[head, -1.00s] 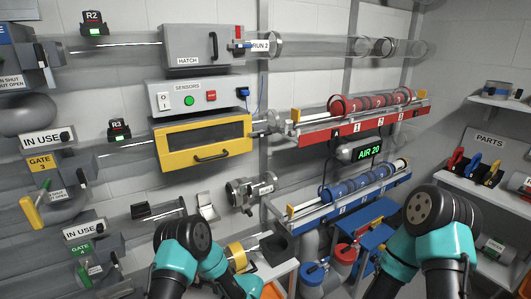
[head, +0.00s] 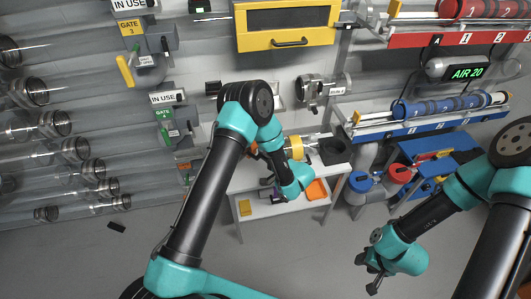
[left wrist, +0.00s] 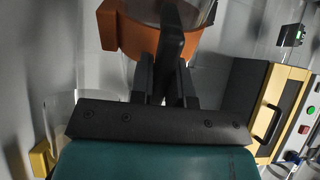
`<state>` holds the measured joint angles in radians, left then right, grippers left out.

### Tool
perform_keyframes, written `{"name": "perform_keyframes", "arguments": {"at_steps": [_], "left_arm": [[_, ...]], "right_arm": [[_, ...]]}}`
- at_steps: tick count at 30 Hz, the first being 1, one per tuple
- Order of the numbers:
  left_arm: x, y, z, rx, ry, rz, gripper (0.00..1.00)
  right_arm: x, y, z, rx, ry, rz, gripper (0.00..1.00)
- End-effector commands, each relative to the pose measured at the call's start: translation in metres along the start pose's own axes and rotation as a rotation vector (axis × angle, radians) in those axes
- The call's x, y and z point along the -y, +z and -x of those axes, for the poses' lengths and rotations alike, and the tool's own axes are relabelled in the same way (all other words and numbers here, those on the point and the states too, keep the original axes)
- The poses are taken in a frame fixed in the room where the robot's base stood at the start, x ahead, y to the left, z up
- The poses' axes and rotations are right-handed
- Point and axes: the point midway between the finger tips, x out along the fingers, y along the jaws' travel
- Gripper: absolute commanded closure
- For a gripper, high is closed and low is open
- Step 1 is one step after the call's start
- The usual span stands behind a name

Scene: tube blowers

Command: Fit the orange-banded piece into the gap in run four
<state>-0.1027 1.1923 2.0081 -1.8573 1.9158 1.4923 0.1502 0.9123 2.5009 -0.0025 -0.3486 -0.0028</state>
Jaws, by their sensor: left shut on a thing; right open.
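My left gripper (left wrist: 168,80) is shut on the orange-banded piece (left wrist: 133,38), a clear tube part with a wide orange band, in the left wrist view. In the head view my left arm hides its fingers and most of the piece; a bit of orange shows at the arm's edge. My right gripper (head: 371,279) is open and empty, low over the floor.
A yellow-banded clear piece (head: 304,147) lies on the white stand (head: 270,209); an orange item (head: 317,189) is on its lower shelf. The yellow box (head: 240,30) hangs above run four. A blue rack (head: 345,133) and red and blue canisters stand to the right.

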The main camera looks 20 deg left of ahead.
Motion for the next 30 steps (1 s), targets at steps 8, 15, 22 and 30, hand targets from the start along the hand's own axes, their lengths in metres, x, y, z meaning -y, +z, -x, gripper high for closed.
{"name": "perform_keyframes", "arguments": {"at_steps": [8, 15, 22, 30], "left_arm": [[0.054, 0.018, 0.012, -0.150, -0.002, 0.001, 1.00], [0.085, 0.025, 0.027, -0.267, 0.004, 0.006, 1.00], [0.100, -0.004, 0.052, -0.417, 0.014, 0.013, 1.00], [0.109, -0.051, 0.087, -0.587, 0.006, 0.012, 1.00]], "right_arm": [[0.000, 0.000, 0.000, 0.000, 0.000, 0.000, 0.58], [0.000, 0.000, 0.000, 0.000, 0.000, 0.000, 0.58], [0.000, 0.000, 0.000, 0.000, 0.000, 0.000, 0.58], [0.000, 0.000, 0.000, 0.000, 0.000, 0.000, 0.58]]}}
